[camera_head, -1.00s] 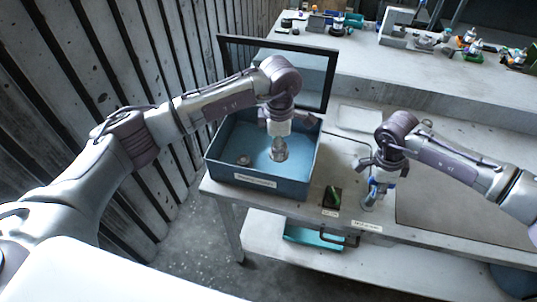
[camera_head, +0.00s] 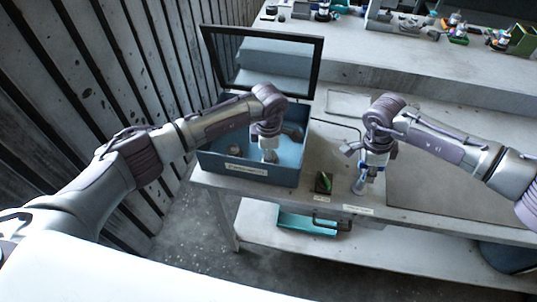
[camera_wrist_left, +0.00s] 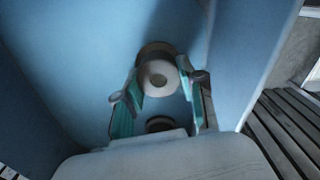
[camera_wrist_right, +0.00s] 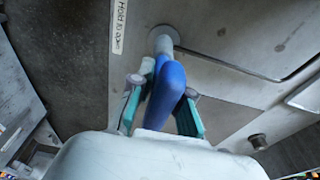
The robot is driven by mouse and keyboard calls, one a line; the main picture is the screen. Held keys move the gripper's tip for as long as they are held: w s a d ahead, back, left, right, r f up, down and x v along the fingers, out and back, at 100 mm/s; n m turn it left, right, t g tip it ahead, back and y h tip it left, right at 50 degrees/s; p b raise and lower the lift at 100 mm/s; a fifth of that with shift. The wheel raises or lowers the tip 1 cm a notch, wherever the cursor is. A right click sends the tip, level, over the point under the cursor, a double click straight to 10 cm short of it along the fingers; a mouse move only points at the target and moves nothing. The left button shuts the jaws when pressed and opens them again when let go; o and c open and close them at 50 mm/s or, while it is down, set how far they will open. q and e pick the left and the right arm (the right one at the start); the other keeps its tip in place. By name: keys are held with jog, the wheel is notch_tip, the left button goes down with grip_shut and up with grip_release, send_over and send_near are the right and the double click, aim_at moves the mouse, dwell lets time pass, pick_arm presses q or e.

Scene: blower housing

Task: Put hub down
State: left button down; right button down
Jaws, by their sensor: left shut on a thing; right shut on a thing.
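The hub (camera_head: 270,155), a pale metal cylinder, is upright in my left gripper (camera_head: 268,143), low inside the blue box (camera_head: 246,174). In the left wrist view the hub's round end with a central hole (camera_wrist_left: 158,77) shows between the teal fingertips. Whether it touches the box floor, I cannot tell. My left gripper is shut on it. My right gripper (camera_head: 373,165) is shut on a blue-handled tool (camera_wrist_right: 166,92) at the front of the bench. The tool's metal end (camera_wrist_right: 163,40) is close to the bench top.
A small round part (camera_head: 235,150) lies in the box, left of the hub. The box's framed lid (camera_head: 316,68) stands open behind. A teal bin (camera_head: 298,220) is on the shelf below.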

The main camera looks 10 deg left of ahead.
pick_arm(q)
jog(key=c, duration=0.7)
grip_release()
jog(key=shift+f, duration=0.15)
notch_tip(320, 180, up, 12)
jog(key=shift+r, duration=0.15)
pick_arm(e)
jog(key=shift+r, duration=1.15)
jog(key=shift+w+r, duration=0.25)
jog(key=shift+r, duration=0.25)
pick_arm(q)
jog(key=shift+w, duration=0.1)
pick_arm(e)
jog(key=shift+r, duration=0.85)
